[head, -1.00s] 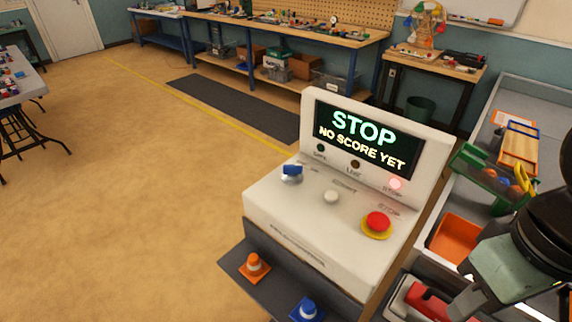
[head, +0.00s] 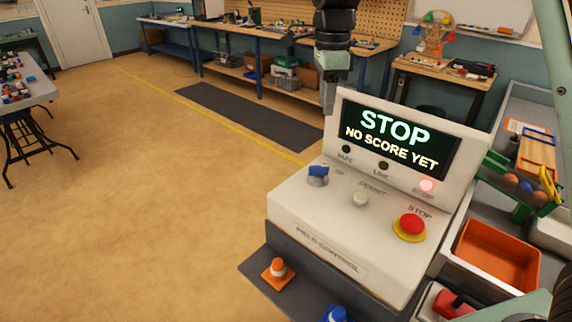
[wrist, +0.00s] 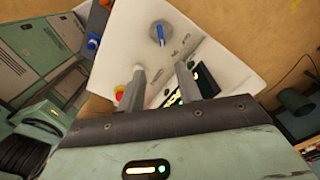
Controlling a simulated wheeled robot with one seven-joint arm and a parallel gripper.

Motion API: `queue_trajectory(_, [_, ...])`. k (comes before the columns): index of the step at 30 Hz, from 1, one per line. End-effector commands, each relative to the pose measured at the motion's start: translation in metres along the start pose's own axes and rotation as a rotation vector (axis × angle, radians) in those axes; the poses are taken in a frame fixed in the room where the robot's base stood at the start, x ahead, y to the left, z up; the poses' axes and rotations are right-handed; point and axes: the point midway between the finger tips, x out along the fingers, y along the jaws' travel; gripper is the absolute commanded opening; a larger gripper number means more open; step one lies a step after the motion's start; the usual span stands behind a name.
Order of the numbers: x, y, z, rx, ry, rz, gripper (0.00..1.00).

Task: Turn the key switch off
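The key switch (head: 318,173) has a blue handle on a round silver base, at the left of the sloped top of the white control console (head: 300,222). In the wrist view the blue handle (wrist: 160,32) is beyond my fingertips, near the top. A label beside it is too small to read surely. My gripper (head: 328,108) hangs fingers down above and behind the switch, apart from it, by the screen's left edge. In the wrist view its two fingers (wrist: 160,74) are spread with nothing between them.
The screen (head: 400,140) reads STOP, NO SCORE YET, and a red lamp (head: 427,186) glows. Floor at left is open.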

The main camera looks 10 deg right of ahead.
Motion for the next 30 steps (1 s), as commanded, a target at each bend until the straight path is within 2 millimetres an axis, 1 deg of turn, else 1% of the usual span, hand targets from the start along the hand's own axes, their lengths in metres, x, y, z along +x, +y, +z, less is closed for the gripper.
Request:
queue_trajectory(4, [0.007,-0.003,-0.002,0.030,0.005,0.001,0.35])
queue_trajectory(8, [0.025,-0.002,-0.002,0.027,0.006,0.002,0.35])
queue_trajectory(24, [0.135,-0.002,-0.002,0.024,0.004,0.002,0.35])
queue_trajectory(27, [0.151,-0.002,-0.002,0.025,0.004,0.002,0.35])
queue_trajectory(30, [0.163,-0.002,-0.002,0.025,0.004,0.000,0.35])
